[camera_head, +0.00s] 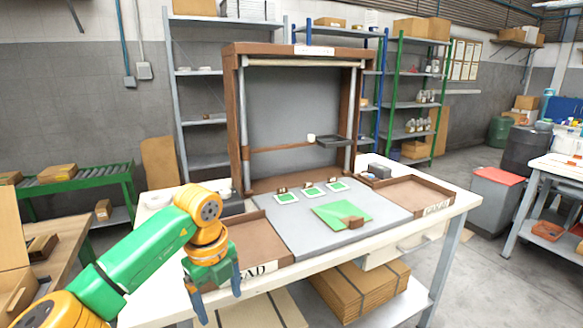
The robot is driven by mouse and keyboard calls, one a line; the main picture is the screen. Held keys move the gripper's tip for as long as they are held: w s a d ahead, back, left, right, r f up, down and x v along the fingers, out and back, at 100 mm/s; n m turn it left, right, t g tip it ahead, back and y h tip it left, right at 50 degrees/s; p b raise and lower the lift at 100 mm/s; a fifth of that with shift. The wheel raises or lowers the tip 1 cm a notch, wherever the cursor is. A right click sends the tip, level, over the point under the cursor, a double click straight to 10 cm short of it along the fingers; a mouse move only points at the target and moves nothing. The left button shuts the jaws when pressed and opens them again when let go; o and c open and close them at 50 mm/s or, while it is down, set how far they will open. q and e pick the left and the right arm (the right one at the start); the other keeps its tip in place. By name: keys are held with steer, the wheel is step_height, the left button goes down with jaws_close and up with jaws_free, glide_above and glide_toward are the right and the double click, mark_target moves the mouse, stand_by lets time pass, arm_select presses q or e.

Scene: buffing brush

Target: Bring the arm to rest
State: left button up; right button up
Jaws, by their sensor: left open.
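My left arm comes in from the lower left, green and orange. Its gripper (218,304) points down, open and empty, at the front left edge of the white workbench (455,201). It overlaps the left brown tray (262,238) in the picture. A small brown block-like thing (353,222), possibly the buffing brush, sits on a green mat (328,212) on the grey work surface (300,237). My right gripper is not in view.
Several small green-and-white pads (312,190) lie behind the green mat. A brown wooden frame (236,120) with a small dark shelf (334,141) rises at the back. A right brown tray (405,192) borders the work surface. Cardboard (365,290) lies under the bench.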

arm_select(q)
steer(key=s+d+f+n+h+p, duration=0.1)
steer(key=d+f+h, duration=0.3)
steer(key=d+h, duration=0.4)
steer(key=s+d+f+h+p, duration=0.1)
steer(key=d+f+h, duration=0.4)
steer(key=d, duration=0.5)
steer(key=a+f+n+t+y, duration=0.5)
steer(key=a+f+n+t, duration=0.5)
steer(key=f+n, duration=0.5)
steer(key=s+a+f+n+g+y+p, duration=0.1)
steer(key=s+a+f+n+y, duration=0.3)
steer(key=s+a+f, duration=0.45)
steer(key=s+a+f+n+g+y, duration=0.1)
steer(key=s+f+g, duration=0.2)
steer(key=s, duration=0.6)
steer(key=s+a+f+n+g+y, duration=0.1)
steer(key=s+f, duration=0.4)
steer(key=s, duration=0.5)
steer(key=s+a+f+n+g+y+p, duration=0.1)
steer(key=s+a+f+g+y, duration=0.1)
steer(key=s, duration=0.8)
step_height(320, 180, down, 2)
steer(key=a+g, duration=0.1)
steer(key=g, duration=0.2)
steer(key=shift+n, duration=0.3)
